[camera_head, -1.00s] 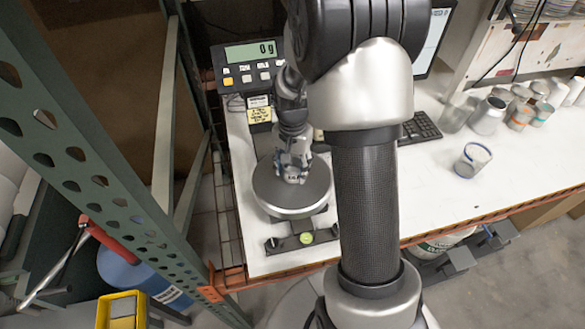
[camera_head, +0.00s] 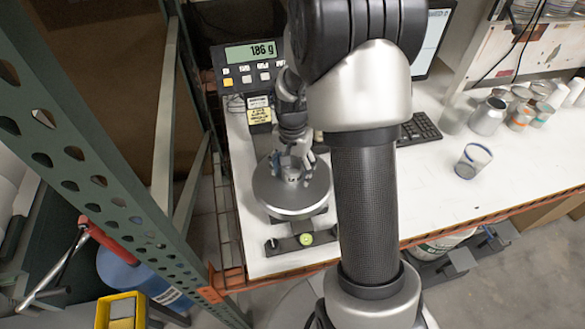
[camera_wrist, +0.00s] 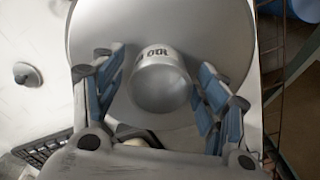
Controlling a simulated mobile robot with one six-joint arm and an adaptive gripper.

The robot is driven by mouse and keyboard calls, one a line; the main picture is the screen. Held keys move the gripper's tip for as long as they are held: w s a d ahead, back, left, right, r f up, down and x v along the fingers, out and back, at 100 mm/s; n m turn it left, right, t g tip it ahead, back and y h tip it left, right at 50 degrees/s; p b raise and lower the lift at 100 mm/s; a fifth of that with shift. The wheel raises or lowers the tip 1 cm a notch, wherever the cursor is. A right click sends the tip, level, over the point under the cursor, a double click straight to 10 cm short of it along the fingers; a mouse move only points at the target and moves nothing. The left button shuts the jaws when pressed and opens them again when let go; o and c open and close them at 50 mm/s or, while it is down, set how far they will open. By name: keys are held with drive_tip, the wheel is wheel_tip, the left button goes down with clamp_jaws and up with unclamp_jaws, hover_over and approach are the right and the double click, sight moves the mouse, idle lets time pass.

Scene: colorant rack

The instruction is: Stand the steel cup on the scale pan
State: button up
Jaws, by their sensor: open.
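The steel cup (camera_wrist: 160,85) stands on the round scale pan (camera_wrist: 100,22) in the wrist view, between my fingers and apart from both. In the head view the cup (camera_head: 291,176) shows small on the pan (camera_head: 275,197), partly hidden by my gripper (camera_head: 293,165). In the wrist view my gripper (camera_wrist: 160,98) is open, with one blue-padded finger on each side of the cup. The scale display (camera_head: 250,52) reads what looks like 186 g.
A clear cup with a blue rim (camera_head: 473,161) stands on the white bench. Several cans and cups, including a metal can (camera_head: 488,116), stand at the back right near the keyboard (camera_head: 420,130). A green perforated rack post (camera_head: 110,170) rises left of the scale.

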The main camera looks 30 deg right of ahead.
wheel_tip(320, 180, up, 12)
drive_tip(key=p, duration=0.2)
drive_tip(key=s+a+r+n+t, duration=0.2)
drive_tip(key=s+a+r+n, duration=0.3)
drive_tip(key=s+a+r, duration=0.5)
drive_tip(key=s+a+r+n+t, duration=0.1)
drive_tip(key=s+n, duration=0.1)
drive_tip(key=s, duration=0.3)
drive_tip(key=s+a+r+n+t, duration=0.1)
drive_tip(key=s+n, duration=0.2)
drive_tip(key=s, duration=0.2)
drive_tip(key=shift+a+r+n+t, duration=0.25)
drive_tip(key=shift+n+t, duration=0.05)
wheel_tip(320, 180, down, 9)
drive_tip(key=b, duration=0.8)
drive_tip(key=shift+c, duration=0.4)
